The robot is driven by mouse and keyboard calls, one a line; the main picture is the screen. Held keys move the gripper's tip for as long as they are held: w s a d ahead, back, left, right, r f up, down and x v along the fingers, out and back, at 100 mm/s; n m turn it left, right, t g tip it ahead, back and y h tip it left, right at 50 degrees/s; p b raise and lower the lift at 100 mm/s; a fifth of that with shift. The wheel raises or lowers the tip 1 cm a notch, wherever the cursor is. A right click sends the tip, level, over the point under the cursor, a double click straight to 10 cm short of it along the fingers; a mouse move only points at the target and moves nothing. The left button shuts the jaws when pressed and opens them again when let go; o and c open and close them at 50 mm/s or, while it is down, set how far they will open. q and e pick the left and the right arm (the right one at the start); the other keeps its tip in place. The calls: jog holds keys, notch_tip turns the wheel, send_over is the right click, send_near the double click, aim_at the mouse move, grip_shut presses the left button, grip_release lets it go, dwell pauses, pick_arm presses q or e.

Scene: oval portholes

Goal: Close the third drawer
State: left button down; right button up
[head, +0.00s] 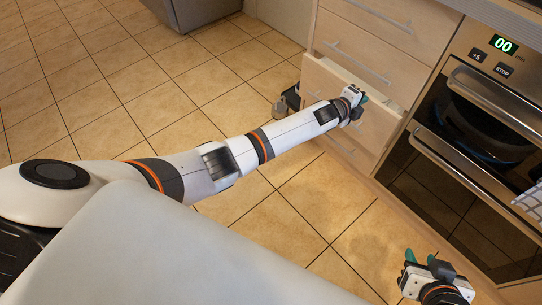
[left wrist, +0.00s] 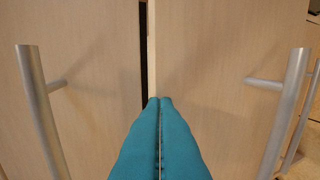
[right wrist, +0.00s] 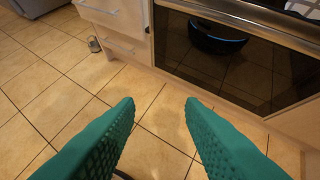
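The third drawer (head: 317,83) stands partly open in the light wood cabinet in the head view; part of its inside shows behind its front. My left arm reaches across it and hides much of the front. My left gripper (head: 362,98) is at the drawer front's upper edge. In the left wrist view its teal fingers (left wrist: 160,100) are pressed together with nothing between them, close to a panel edge beside a dark gap; contact is unclear. Metal handles (left wrist: 40,110) stand on both sides. My right gripper (head: 420,260) is low before the oven, its fingers (right wrist: 160,103) apart and empty.
The oven (head: 470,130) stands right of the drawers, with a bar handle (head: 480,165) sticking out. A small metal object (right wrist: 93,44) is on the floor near the cabinet. Tiled floor (head: 100,85) is clear to the left.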

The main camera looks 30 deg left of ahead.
jog(key=shift+w+a+r, duration=0.1)
jog(key=shift+w+r, duration=0.1)
jog(key=shift+w, duration=0.2)
dwell(0.3)
